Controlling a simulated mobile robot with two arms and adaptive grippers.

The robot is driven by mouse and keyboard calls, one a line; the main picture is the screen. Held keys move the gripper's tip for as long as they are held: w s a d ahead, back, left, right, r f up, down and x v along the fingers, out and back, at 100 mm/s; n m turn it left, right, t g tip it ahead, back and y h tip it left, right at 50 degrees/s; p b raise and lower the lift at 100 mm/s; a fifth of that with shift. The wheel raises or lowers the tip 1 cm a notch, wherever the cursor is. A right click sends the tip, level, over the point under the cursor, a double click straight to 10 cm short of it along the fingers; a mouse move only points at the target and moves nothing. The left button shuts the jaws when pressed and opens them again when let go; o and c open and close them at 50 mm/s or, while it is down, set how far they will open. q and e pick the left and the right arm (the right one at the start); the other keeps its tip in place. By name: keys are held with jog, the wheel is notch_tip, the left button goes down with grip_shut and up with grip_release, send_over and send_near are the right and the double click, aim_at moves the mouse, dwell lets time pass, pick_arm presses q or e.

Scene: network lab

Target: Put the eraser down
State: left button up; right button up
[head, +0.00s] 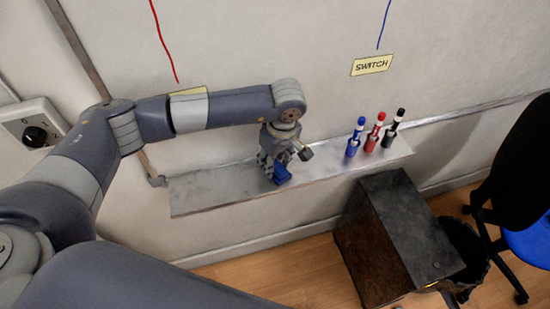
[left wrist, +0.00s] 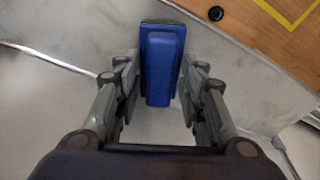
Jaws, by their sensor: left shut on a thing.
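The eraser (head: 281,173) is a blue block at the tray's front part in the head view. It also shows in the left wrist view (left wrist: 160,62), between the fingers. My left gripper (head: 278,168) is shut on the eraser and points down at the metal tray (head: 215,189). In the left wrist view the left gripper (left wrist: 160,95) has one finger on each side of the eraser. I cannot tell whether the eraser's underside touches the tray. My right gripper is not in view.
Blue (head: 355,138), red (head: 376,132) and black (head: 393,128) markers stand upright on the tray's right part. A dark cabinet (head: 400,235) stands below, beside a bin (head: 466,250) and an office chair (head: 515,190). The tray's left part is bare. A SWITCH label (head: 372,65) is on the wall.

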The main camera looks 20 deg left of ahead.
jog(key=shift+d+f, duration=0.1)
pick_arm(q)
jog(key=shift+f, duration=0.15)
jog(key=o, duration=0.9)
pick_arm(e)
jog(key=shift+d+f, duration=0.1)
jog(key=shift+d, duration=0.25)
